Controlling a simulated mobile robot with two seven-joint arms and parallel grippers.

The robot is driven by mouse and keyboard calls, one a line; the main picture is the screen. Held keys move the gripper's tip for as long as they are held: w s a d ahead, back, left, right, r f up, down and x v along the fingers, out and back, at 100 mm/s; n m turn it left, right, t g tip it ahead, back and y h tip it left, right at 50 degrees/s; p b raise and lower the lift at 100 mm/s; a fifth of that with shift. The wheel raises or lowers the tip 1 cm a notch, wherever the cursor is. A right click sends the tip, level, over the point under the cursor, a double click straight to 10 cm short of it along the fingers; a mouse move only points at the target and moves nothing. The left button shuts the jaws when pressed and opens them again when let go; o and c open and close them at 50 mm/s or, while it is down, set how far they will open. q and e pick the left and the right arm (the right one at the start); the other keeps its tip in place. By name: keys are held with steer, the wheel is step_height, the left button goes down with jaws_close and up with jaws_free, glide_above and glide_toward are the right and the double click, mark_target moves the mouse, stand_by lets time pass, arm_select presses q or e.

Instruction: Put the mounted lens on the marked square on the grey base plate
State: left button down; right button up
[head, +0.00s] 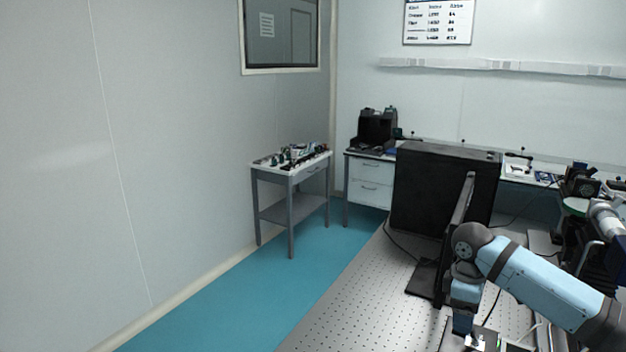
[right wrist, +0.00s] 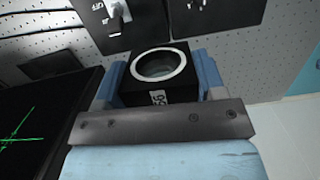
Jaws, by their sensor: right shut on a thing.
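The mounted lens (right wrist: 160,90) is a black square block with a pale ring around clear glass and a small white label on its front. It shows in the right wrist view between the two blue fingers of my right gripper (right wrist: 160,76), which is shut on it. In the head view my right gripper (head: 463,320) points down over the table at the lower right, and I cannot make out the lens there. I cannot pick out the marked square or the grey base plate in either view. My left gripper is not in view.
The perforated optical table (head: 345,310) has open room at its left. A screen with a green trace (right wrist: 35,130) is close at the left in the wrist view. Black fixtures (right wrist: 215,14) lie beyond the lens.

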steer(key=s+a+m+y+p, duration=0.1)
steer(key=s+a+m+p, duration=0.3)
steer(key=s+a+m, duration=0.3)
steer(key=s+m, duration=0.4)
steer(key=s, duration=0.3)
steer(key=shift+s+a+g, duration=0.2)
steer(key=shift+s+g, duration=0.1)
steer(key=shift+w+a, duration=0.1)
